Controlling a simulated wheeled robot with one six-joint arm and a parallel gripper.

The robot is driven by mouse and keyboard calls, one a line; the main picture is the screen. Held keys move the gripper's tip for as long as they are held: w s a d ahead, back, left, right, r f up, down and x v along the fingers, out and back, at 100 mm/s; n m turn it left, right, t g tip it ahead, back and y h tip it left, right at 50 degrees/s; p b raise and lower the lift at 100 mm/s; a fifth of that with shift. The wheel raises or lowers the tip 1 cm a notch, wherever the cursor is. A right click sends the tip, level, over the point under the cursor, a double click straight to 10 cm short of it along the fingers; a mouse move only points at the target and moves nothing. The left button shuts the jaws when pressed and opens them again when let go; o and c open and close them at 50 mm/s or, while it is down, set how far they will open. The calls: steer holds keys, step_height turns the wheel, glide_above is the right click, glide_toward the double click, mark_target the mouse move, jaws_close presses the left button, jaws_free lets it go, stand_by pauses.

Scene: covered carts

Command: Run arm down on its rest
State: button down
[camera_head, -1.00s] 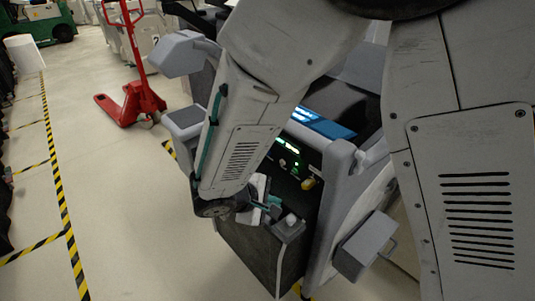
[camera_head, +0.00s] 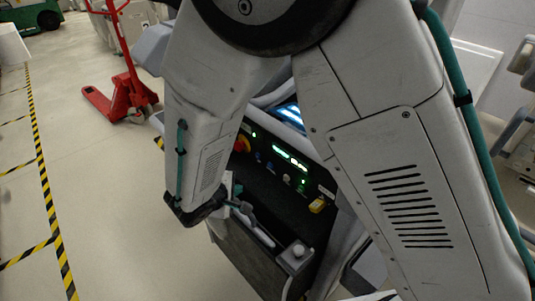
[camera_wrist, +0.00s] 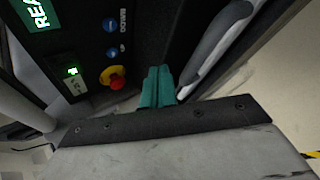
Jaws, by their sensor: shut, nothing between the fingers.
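My gripper (camera_wrist: 158,86) shows in the wrist view as two teal fingers pressed together, with nothing between them. It is in front of a dark control panel (camera_wrist: 65,55), which also shows in the head view (camera_head: 262,178). In the head view my arm comes down from the top, and its wrist end is low in front of the panel's left side. The fingers are mostly hidden there. I cannot pick out a rest for the arm. Contact with anything is not visible.
The panel has a red button on a yellow ring (camera_head: 242,143), green lit displays (camera_head: 291,159) and a yellow knob (camera_head: 317,205). A grey knob (camera_head: 297,251) stands on a ledge below. A red pallet jack (camera_head: 128,95) stands behind at left. Floor (camera_head: 105,195) at left is clear.

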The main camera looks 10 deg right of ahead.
mark_target(270, 165)
steer(key=shift+w+a, duration=0.1)
steer(key=shift+w, duration=0.35)
steer(key=shift+w, duration=0.1)
steer(key=shift+w+d, duration=0.8)
steer(key=shift+d, duration=0.45)
steer(key=shift+w+d, duration=0.8)
steer(key=shift+d, duration=0.5)
steer(key=shift+w+d, duration=0.8)
steer(key=shift+d, duration=0.45)
steer(key=shift+w+d, duration=0.1)
steer(key=shift+w+d, duration=0.15)
steer(key=shift+d, duration=0.1)
